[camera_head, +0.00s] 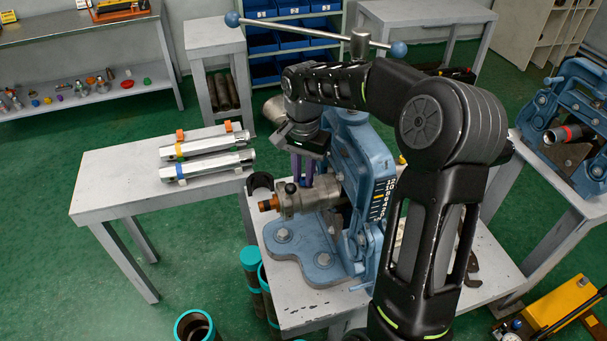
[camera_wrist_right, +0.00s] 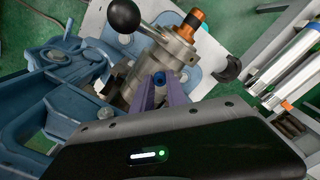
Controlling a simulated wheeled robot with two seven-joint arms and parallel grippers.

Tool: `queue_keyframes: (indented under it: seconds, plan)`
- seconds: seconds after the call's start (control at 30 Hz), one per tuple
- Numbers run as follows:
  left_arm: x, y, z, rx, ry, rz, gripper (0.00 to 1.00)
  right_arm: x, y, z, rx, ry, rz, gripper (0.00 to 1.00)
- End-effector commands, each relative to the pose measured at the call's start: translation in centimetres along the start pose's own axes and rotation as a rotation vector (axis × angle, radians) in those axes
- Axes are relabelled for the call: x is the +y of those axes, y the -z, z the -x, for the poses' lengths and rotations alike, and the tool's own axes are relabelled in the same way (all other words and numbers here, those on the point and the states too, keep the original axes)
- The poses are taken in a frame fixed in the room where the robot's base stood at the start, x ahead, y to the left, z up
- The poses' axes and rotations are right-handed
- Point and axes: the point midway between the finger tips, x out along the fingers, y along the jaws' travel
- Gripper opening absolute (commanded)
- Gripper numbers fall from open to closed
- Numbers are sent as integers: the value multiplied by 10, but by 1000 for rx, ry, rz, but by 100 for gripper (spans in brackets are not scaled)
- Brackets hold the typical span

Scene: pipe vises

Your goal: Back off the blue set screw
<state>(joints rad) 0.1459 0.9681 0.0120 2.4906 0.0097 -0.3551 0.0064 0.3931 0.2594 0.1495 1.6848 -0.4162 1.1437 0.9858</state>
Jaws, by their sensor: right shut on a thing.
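A blue pipe vise (camera_head: 352,165) stands on the near table, with a grey metal fitting (camera_head: 312,197) at its front. An orange-ended piece (camera_head: 268,203) sticks out of the fitting toward the left; it also shows in the right wrist view (camera_wrist_right: 194,20). My right gripper (camera_head: 302,172) reaches down over the fitting from above. In the right wrist view, its purple fingers (camera_wrist_right: 160,92) are shut on the small blue set screw (camera_wrist_right: 158,78), beside the fitting. The screw is hidden in the head view. My left gripper is not in view.
A black ball knob (camera_wrist_right: 123,15) is close to the right fingers. A long bar with blue ball ends (camera_head: 300,32) crosses above the vise. Two metal bars (camera_head: 208,158) lie on the left table. Another blue vise (camera_head: 572,115) stands at right.

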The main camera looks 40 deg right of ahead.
Motion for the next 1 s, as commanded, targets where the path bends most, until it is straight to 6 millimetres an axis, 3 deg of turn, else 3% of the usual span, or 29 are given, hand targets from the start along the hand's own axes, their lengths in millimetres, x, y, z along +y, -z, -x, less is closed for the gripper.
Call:
queue_keyframes:
  seconds: [0.4,0.93,0.97,1.0]
  plan:
    - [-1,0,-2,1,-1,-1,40,0,0,-1,0,0,248,0]
    - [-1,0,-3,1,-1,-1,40,0,0,-1,-2,-1,287,0]
    - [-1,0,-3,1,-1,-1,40,0,0,-1,-2,-1,287,19]
    - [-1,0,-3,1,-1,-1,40,0,0,-1,-2,-1,287,23]
